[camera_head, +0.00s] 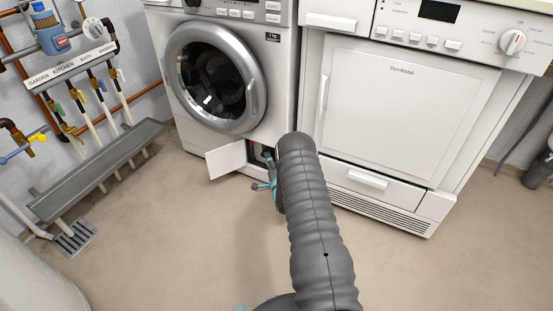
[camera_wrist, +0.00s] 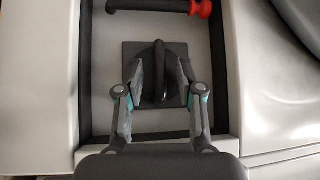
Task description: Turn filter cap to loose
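The filter cap (camera_wrist: 160,70) is black, with an upright loop-shaped handle on a dark square plate. It sits in a light recess in the wrist view. My gripper (camera_wrist: 160,72) is open, with one finger on each side of the handle and a small gap on both sides. In the head view, my gripper (camera_head: 264,186) is at the small opening low on the washing machine (camera_head: 260,135). The cap is hard to make out there, and my arm hides part of the opening.
The white filter flap (camera_head: 227,160) hangs open left of the opening. A black hose with a red end (camera_wrist: 200,8) lies above the cap. A dryer (camera_head: 400,110) stands to the right. A grey trough (camera_head: 100,165) with pipes is at left. The floor in front is clear.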

